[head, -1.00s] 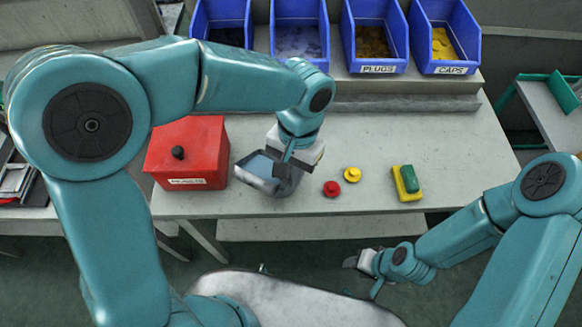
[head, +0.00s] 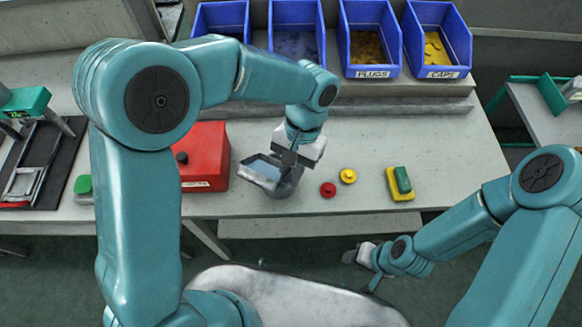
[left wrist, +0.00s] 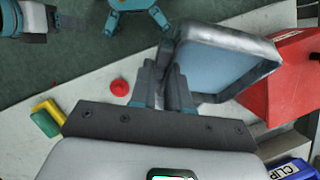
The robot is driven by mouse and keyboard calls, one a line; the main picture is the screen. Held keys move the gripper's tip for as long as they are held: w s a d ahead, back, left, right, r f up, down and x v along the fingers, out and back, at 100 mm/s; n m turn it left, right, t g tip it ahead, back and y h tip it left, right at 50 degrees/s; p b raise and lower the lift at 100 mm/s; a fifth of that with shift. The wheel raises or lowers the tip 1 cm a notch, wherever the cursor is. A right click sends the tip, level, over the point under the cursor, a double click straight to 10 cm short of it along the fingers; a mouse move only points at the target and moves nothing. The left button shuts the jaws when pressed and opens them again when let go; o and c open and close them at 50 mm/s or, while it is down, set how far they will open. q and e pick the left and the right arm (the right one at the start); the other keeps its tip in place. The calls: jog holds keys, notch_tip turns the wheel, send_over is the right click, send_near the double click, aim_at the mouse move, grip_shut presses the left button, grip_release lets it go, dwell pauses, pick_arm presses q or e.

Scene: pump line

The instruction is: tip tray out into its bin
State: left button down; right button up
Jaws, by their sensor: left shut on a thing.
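The tray (head: 262,170) is a grey metal dish with a pale blue inner face. It is tilted and held over the table beside the red box. In the left wrist view the tray (left wrist: 215,60) shows its raised rim, and I see no loose parts on it. My left gripper (head: 288,160) is shut on the tray's edge; its fingers (left wrist: 163,82) also show in the left wrist view. Blue bins stand at the back, two labelled PLUGS (head: 374,73) and CAPS (head: 441,74). A bin with a partly cut-off CLIP label (left wrist: 287,172) shows in the wrist view. My right gripper (head: 357,256) is low at the front, too small to read.
A red box (head: 208,150) stands just left of the tray. A red knob piece (head: 327,190), a yellow one (head: 348,176) and a yellow-green block (head: 400,186) lie to its right. A dark mat (head: 45,165) with a fixture is at far left.

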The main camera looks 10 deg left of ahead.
pick_arm(q)
jog(key=shift+w+r+g+p, duration=0.25)
jog(key=shift+g+p, duration=0.45)
jog(key=shift+p, duration=0.65)
jog(key=shift+d, duration=0.1)
jog(key=shift+w+r+g+p, duration=0.15)
jog(key=shift+g+p, duration=0.15)
jog(key=shift+p, duration=0.35)
jog(key=shift+w+g+y+p, duration=0.2)
jog(key=shift+g+y+p, duration=0.1)
jog(key=shift+g+p, duration=0.45)
jog(key=shift+w+d+p, duration=0.1)
jog(key=shift+w+p, duration=0.1)
jog(key=shift+p, duration=0.2)
jog(key=shift+r, duration=0.1)
